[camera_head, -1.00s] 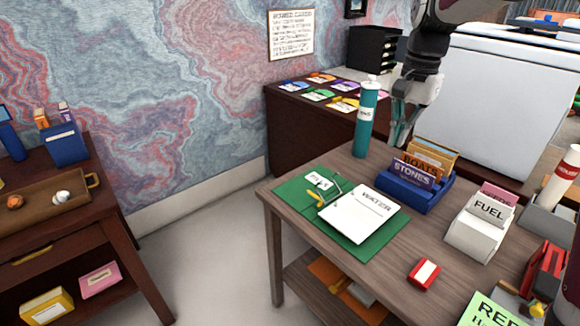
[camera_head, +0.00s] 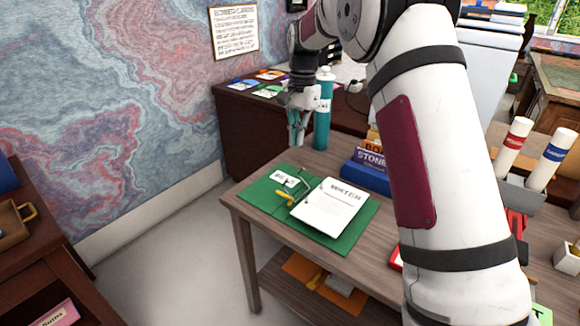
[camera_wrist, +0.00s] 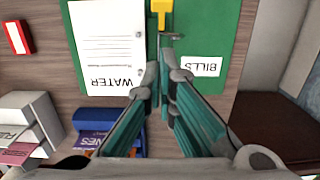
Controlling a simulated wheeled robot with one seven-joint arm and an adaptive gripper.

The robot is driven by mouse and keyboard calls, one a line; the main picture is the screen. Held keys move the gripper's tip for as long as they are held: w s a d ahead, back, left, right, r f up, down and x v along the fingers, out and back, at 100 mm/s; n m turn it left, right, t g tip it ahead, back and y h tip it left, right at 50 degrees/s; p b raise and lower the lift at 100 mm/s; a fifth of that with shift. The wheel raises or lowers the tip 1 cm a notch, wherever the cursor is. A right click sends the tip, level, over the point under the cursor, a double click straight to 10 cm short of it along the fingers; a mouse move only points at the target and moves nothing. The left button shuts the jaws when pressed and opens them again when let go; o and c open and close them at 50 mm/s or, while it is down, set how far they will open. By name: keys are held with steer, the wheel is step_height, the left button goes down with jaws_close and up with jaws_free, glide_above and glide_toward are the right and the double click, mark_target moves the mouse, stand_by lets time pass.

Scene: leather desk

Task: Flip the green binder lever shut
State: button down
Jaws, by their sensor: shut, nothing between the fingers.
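The green binder (camera_head: 262,196) lies open on the wooden desk, with a white WATER page (camera_head: 330,207) on its right half and a BILLS label (camera_head: 284,178) on its left. Its yellow lever (camera_head: 284,197) and metal rings (camera_head: 301,181) are at the spine between them. The lever (camera_wrist: 161,12) also shows at the top of the wrist view, with a ring bar (camera_wrist: 170,36) just below it. My gripper (camera_head: 297,143) is shut and empty, pointing down above the binder's far edge. In the wrist view its teal fingers (camera_wrist: 160,75) end short of the lever, apart from it.
A teal cylinder (camera_head: 323,110) stands close to the right of my gripper. A blue STONES file box (camera_head: 362,178) is right of the binder, partly behind my arm. A red box (camera_wrist: 17,37) lies on the desk. The desk's left edge is near the binder.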

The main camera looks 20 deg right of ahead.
glide_toward(287, 197)
steer(key=w+d+f, duration=0.3)
steer(key=w, duration=0.1)
steer(key=f, duration=0.1)
steer(key=s+a+f, duration=0.1)
steer(key=f, duration=0.1)
steer(key=shift+s+a, duration=0.15)
steer(key=shift+a, duration=0.05)
steer(key=shift+s+a+f, duration=0.2)
steer(key=shift+a+f, duration=0.15)
steer(key=shift+a, duration=0.1)
steer(key=shift+s+a, duration=0.15)
